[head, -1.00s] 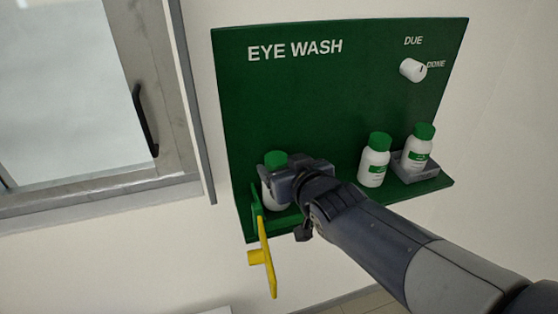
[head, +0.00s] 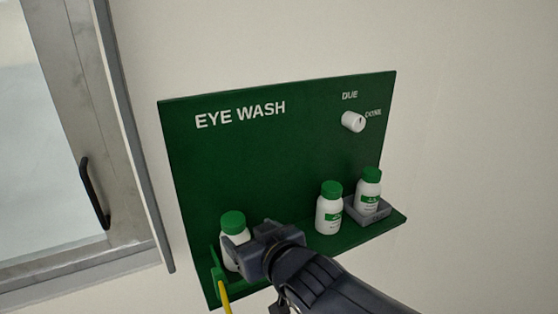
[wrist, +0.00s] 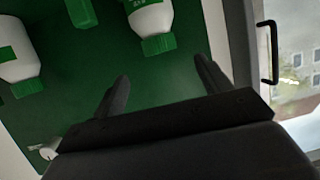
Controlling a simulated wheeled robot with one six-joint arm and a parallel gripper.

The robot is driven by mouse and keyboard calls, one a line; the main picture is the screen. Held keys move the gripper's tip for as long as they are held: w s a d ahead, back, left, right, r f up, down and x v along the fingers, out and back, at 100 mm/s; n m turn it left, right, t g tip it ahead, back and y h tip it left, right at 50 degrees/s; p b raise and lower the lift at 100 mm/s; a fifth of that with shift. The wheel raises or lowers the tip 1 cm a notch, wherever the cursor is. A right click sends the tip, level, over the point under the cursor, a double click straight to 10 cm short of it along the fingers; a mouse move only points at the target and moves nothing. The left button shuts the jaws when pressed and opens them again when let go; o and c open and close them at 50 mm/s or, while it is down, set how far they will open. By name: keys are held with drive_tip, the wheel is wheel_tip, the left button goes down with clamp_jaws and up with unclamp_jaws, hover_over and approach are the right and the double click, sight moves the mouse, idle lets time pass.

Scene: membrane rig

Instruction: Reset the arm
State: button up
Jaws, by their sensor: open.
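A green EYE WASH board (head: 260,155) with a shelf (head: 385,226) shows in the head view. A white green-capped bottle (head: 233,238) stands at the shelf's left end, partly behind my gripper (head: 258,238). My gripper is open and empty. In the wrist view, its fingers (wrist: 163,80) are spread with green board behind them, and the left bottle (wrist: 152,18) is beyond them, apart from both. A yellow lever (head: 224,297) on a green bracket hangs at the shelf's left edge, cut off by the frame.
A middle bottle (head: 329,210) stands on the shelf. A right bottle (head: 368,191) stands in a grey tray (head: 382,211). A white knob (head: 353,121) sits by the DUE and DONE labels. A framed window or door with a black handle (head: 95,195) is at left.

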sight(236, 222)
drive_tip(key=b+x, duration=0.1)
drive_tip(key=x, duration=0.8)
drive_tip(key=shift+w+a+f, duration=0.2)
drive_tip(key=shift+s+d+r, duration=0.1)
